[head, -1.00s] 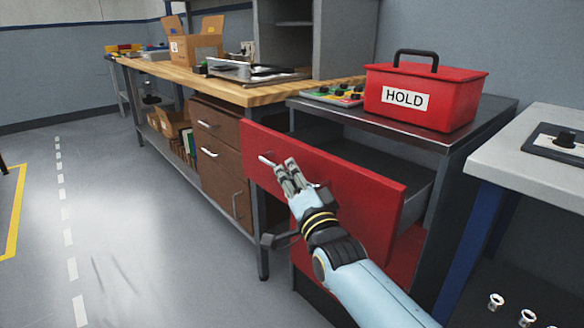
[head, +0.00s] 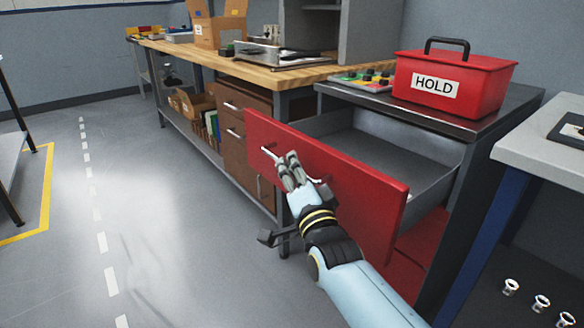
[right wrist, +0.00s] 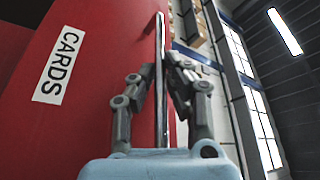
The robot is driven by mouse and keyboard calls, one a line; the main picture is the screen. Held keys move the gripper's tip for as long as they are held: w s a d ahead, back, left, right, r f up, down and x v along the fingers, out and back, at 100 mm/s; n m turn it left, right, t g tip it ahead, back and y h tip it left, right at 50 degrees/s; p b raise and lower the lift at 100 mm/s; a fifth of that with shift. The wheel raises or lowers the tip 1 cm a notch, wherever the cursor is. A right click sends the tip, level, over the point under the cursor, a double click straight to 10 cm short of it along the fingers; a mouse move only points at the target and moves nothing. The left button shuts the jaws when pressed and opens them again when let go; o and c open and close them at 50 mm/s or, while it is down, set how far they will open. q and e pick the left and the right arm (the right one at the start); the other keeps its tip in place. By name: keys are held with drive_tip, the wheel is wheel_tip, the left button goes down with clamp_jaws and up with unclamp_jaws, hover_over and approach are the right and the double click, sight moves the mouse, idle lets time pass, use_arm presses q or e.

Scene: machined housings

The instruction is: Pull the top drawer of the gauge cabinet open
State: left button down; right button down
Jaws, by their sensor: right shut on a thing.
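The gauge cabinet (head: 466,190) has a grey top and a red top drawer (head: 350,180), which stands well out so its grey inside shows. The drawer looks empty where I can see in. My right gripper (head: 290,165) is shut on the drawer's bar handle (head: 268,154). In the right wrist view the fingers (right wrist: 160,75) close around the metal handle (right wrist: 158,110), beside the red front with a "CARDS" label (right wrist: 61,66). My left gripper is not in view.
A red "HOLD" box (head: 450,85) and a panel with knobs (head: 362,80) stand on the cabinet top. A wooden bench (head: 250,68) with brown drawers (head: 243,130) is behind left. A pale table (head: 530,150) is at right. The floor (head: 170,240) at left is clear.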

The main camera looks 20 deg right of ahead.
drive_tip(key=c, duration=1.4)
unclamp_jaws()
drive_tip(key=v, duration=0.7)
drive_tip(key=shift+s, duration=0.3)
